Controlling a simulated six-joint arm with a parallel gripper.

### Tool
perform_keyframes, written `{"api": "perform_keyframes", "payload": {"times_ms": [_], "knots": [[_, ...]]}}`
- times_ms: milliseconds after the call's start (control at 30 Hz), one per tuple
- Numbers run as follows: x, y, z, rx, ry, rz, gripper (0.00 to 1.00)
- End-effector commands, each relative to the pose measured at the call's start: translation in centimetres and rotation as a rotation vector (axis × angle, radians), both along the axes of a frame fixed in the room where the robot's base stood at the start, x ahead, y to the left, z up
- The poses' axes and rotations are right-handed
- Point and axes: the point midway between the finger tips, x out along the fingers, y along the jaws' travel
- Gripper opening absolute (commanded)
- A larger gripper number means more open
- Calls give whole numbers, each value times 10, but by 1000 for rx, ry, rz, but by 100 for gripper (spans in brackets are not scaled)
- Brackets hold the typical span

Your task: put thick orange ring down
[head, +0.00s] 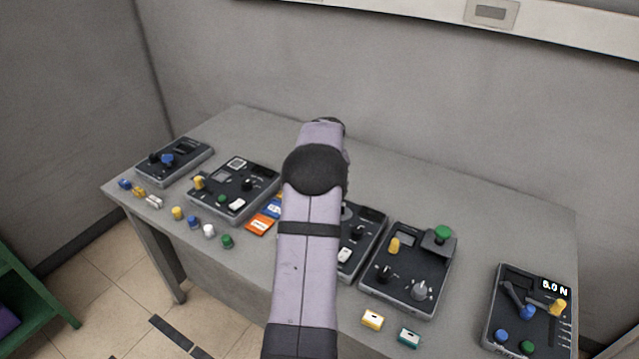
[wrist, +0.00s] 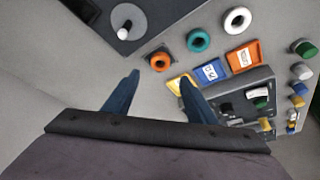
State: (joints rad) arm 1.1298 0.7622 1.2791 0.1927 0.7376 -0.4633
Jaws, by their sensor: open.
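The thick orange ring (wrist: 160,53) lies flat on the grey table in the wrist view, just beyond my fingertips. My gripper (wrist: 159,79) has its two blue fingers spread, with nothing between them. The ring looks apart from both fingers; the exact gap is hard to tell. A teal ring (wrist: 191,46) and a white ring (wrist: 228,25) lie in a row with it. In the head view my arm hides the gripper and the rings.
Orange (wrist: 242,57), blue (wrist: 211,72) and yellow (wrist: 174,83) cards lie near the rings. A dark panel with a white knob (wrist: 128,20) is at the upper left. Several control boxes, such as one with a green knob (head: 410,265), line the table (head: 400,170); its back strip is bare.

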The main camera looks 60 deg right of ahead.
Motion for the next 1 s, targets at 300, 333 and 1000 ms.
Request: {"api": "perform_keyframes", "payload": {"times_ms": [300,333,1000], "knots": [[-8,7,25,0,0,0,51],[-8,8,26,1,1,0,51],[80,204,28,96,79,254,51]]}}
